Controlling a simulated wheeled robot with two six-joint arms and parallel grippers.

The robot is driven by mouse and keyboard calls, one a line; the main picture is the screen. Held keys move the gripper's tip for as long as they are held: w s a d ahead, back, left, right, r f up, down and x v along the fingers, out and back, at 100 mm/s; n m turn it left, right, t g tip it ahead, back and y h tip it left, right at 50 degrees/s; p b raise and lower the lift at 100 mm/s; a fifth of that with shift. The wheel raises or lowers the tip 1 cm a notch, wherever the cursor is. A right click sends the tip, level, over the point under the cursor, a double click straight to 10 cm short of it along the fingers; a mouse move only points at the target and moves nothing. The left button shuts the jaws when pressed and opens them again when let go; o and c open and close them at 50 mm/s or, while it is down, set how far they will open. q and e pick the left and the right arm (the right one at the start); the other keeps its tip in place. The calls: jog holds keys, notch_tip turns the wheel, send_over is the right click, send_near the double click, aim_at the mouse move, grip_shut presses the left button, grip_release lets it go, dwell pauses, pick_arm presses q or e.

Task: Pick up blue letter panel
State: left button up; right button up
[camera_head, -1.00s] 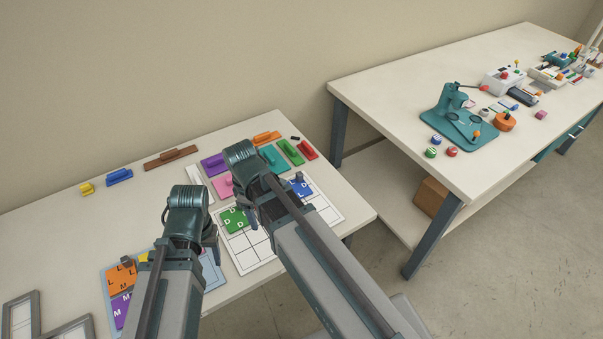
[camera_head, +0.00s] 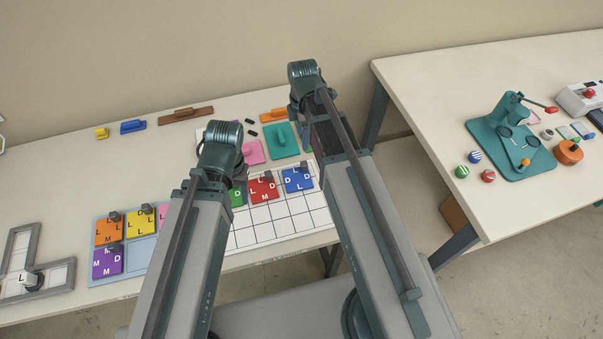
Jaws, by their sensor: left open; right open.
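The blue letter panel (camera_head: 298,180) lies on the white grid sheet (camera_head: 285,225), in its upper row. It carries white letters and a small dark knob at its top edge. The red letter panel (camera_head: 263,190) is just left of it. A green letter panel (camera_head: 237,196) is partly hidden by my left arm. My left gripper (camera_head: 238,165) is up and to the left of the blue panel, open, its fingers mostly hidden by its wrist. My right gripper (camera_head: 301,112) is beyond the panel, open, its fingertips mostly hidden. Neither gripper visibly touches the blue panel.
A light blue tray (camera_head: 144,252) holds orange, yellow and purple letter panels at left. A grey L-shaped frame (camera_head: 50,289) lies further left. A second table (camera_head: 430,92) with a teal press stands right.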

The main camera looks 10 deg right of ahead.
aim_at(303, 163)
pick_arm(q)
notch_tip(303, 163, down, 9)
jog(key=b, duration=0.8)
jog(key=shift+r+b, duration=0.1)
jog(key=shift+b, duration=0.2)
pick_arm(e)
notch_tip(303, 163, down, 9)
jog(key=shift+r, duration=0.1)
jog(key=shift+s+r, duration=0.1)
pick_arm(q)
notch_tip(303, 163, down, 5)
jog(key=b, duration=0.5)
pick_arm(e)
jog(key=f, duration=0.5)
jog(key=shift+s+f, duration=0.15)
jog(key=shift+s, duration=0.2)
jog(key=shift+c, duration=0.3)
grip_shut()
